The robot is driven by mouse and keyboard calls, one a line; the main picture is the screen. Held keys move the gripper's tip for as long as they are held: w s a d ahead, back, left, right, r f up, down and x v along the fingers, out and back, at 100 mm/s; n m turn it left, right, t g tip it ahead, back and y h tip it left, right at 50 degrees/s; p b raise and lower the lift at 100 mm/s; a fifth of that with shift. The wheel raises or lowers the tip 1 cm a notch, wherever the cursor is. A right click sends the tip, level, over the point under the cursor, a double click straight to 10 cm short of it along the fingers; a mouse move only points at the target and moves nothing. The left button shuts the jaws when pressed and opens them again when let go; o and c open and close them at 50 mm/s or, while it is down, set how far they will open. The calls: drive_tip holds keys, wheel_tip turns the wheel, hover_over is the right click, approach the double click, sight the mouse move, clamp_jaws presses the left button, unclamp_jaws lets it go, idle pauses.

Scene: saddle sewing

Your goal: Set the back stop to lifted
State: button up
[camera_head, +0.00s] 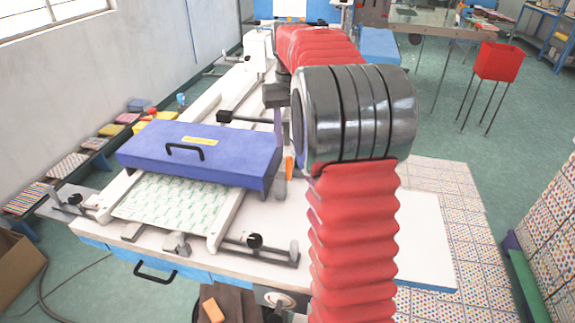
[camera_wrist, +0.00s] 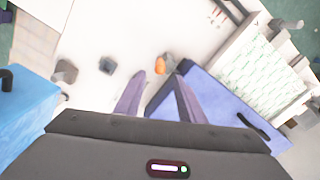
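No part is marked as the back stop, and I cannot tell for sure which one it is. A small orange piece (camera_head: 289,167) stands by the right end of the blue-purple cover (camera_head: 225,152). In the wrist view the orange piece (camera_wrist: 160,64) shows just ahead of and between my fingertips, beside the cover (camera_wrist: 215,105). My gripper (camera_wrist: 159,76) has two purple fingers spread apart with nothing held between them. In the head view my arm hides most of the gripper. Whether the fingers touch the orange piece cannot be told.
The cover has a black handle (camera_head: 185,151) and lies across white rails over a green-patterned sheet (camera_head: 165,204). A bar with a black knob (camera_head: 254,240) is at the table's front. Grey blocks (camera_wrist: 107,65) stand on the white tabletop (camera_wrist: 100,35). The tabletop's right part is clear.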

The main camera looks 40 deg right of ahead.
sight(289, 158)
wheel_tip(289, 158, down, 10)
drive_tip(key=shift+f, duration=0.1)
idle(0.4)
drive_tip(key=shift+c, duration=0.4)
clamp_jaws()
